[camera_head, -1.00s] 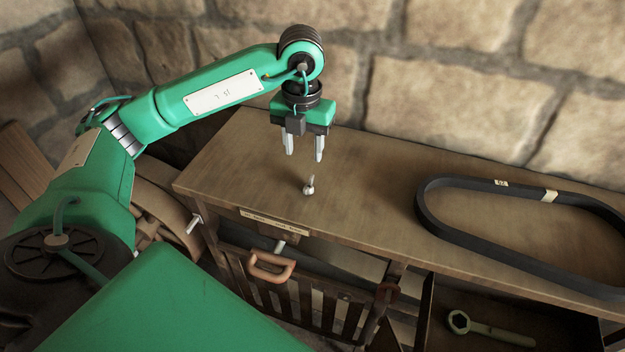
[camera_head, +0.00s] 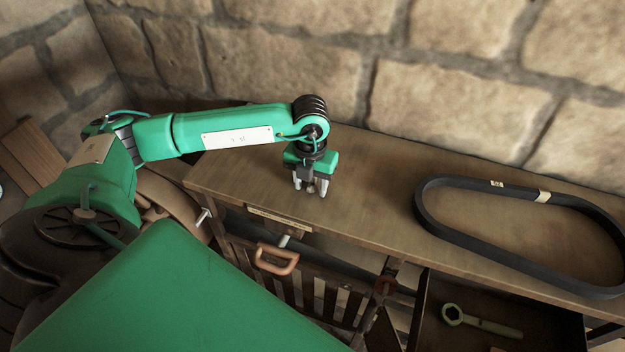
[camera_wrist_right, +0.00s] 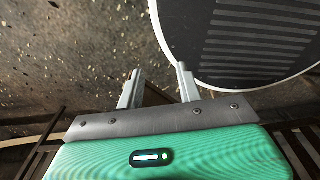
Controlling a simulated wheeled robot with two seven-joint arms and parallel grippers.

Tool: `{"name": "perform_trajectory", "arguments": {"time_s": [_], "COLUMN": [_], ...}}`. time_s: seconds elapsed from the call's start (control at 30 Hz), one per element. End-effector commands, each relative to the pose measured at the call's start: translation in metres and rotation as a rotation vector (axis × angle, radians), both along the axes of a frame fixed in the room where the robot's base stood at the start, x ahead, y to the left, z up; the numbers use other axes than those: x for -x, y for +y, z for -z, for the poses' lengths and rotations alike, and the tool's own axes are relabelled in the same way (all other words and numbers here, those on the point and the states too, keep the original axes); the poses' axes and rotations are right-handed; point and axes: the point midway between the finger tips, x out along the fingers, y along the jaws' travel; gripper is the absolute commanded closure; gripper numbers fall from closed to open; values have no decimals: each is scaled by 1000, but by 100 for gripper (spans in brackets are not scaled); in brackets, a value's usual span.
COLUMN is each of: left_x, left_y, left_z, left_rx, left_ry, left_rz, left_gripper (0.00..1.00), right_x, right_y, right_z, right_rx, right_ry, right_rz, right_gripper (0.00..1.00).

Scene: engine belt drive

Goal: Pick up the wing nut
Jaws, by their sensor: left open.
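The wing nut (camera_head: 311,188) is a small pale metal piece on the workbench top, near its front left part. It is partly hidden by my left gripper (camera_head: 310,191). That gripper points down, open, with one finger on either side of the wing nut. I cannot tell whether the fingers touch it. My right gripper (camera_wrist_right: 157,72) shows in the right wrist view, with its two fingers apart and nothing between them.
A black belt loop (camera_head: 432,222) lies on the right of the workbench (camera_head: 375,180). A wrench (camera_head: 480,321) lies in an open drawer below. A brown handle (camera_head: 277,262) shows below the front edge. A stone wall stands behind. The bench between gripper and belt is clear.

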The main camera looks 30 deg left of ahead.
Motion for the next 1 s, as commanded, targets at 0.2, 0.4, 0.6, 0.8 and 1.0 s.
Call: {"name": "perform_trajectory", "arguments": {"time_s": [0.2, 0.4, 0.6, 0.8, 1.0], "left_x": [0, 0, 0, -1, -1], "left_y": [0, 0, 0, 0, 0], "left_z": [1, 1, 0, -3, -23], "left_rx": [0, 0, 0, 0, 0], "left_ry": [0, -1, -1, -3, -5], "left_rz": [0, 0, 0, 0, 1], "left_gripper": [57, 97, 100, 100, 100], "right_x": [1, 0, -1, -1, -2], "right_y": [-4, -5, -5, -5, -3], "right_z": [1, 1, 1, 3, 12], "right_rx": [5, 6, 6, 5, 3], "right_ry": [2, 1, -1, -1, -2], "right_rz": [-2, -1, -1, -2, -1], "right_gripper": [64, 64, 64, 64, 64]}}
